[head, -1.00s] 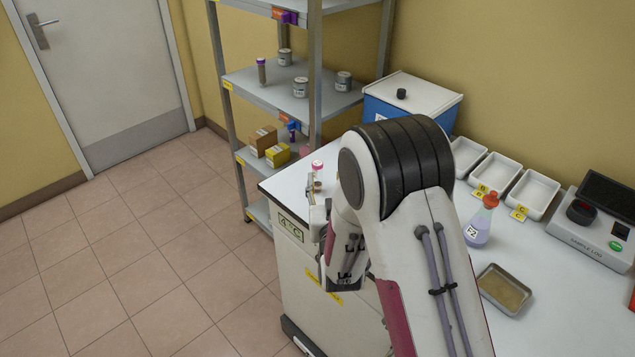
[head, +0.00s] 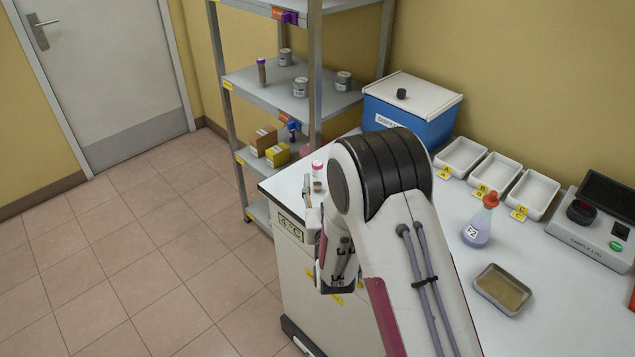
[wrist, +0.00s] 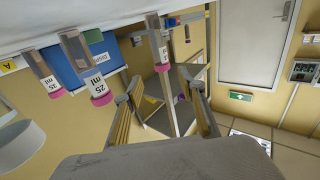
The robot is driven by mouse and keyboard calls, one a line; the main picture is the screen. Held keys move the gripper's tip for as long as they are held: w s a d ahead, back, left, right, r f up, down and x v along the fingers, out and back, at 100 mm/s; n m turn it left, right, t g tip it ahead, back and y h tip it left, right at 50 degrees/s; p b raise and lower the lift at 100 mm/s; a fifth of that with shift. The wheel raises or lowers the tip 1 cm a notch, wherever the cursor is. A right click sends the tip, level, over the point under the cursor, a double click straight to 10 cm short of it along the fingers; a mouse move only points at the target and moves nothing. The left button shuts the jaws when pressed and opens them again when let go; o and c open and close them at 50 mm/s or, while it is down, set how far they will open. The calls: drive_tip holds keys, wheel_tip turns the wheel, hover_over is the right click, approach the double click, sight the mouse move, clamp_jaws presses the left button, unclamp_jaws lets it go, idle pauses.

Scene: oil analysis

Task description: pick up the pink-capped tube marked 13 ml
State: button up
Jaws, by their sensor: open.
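The wrist view is upside down. In it a slim pink-capped tube (wrist: 155,38) hangs from the picture's top, beyond my gripper (wrist: 158,88) and roughly between its fingertips. Its label is too small to read surely. My gripper's fingers are apart with nothing between them. Two more pink-capped tubes are to the left: one marked 25 ml (wrist: 81,58) and one whose label seems to read 35 ml (wrist: 41,68). In the head view one pink-capped tube (head: 317,170) shows near the bench's far left corner, and my gripper (head: 308,192) is beside it. My arm hides the other tubes.
A blue box (head: 420,128) with a white lid stands at the bench's back. White trays (head: 497,174), a flask (head: 478,225), a metal dish (head: 503,288) and an analyser (head: 597,236) are to the right. A grey shelf rack (head: 290,97) stands beyond the bench.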

sight(318, 167)
drive_tip(key=shift+w, duration=0.5)
drive_tip(key=shift+w+a+r, duration=0.1)
drive_tip(key=shift+w+a, duration=0.1)
drive_tip(key=shift+w, duration=0.65)
drive_tip(key=shift+w+a+f, duration=0.1)
drive_tip(key=shift+w+a, duration=0.05)
drive_tip(key=shift+w, duration=0.7)
drive_tip(key=shift+w+a+r, duration=0.1)
drive_tip(key=shift+w+a, duration=0.1)
drive_tip(key=shift+w, duration=0.65)
drive_tip(key=c, duration=1)
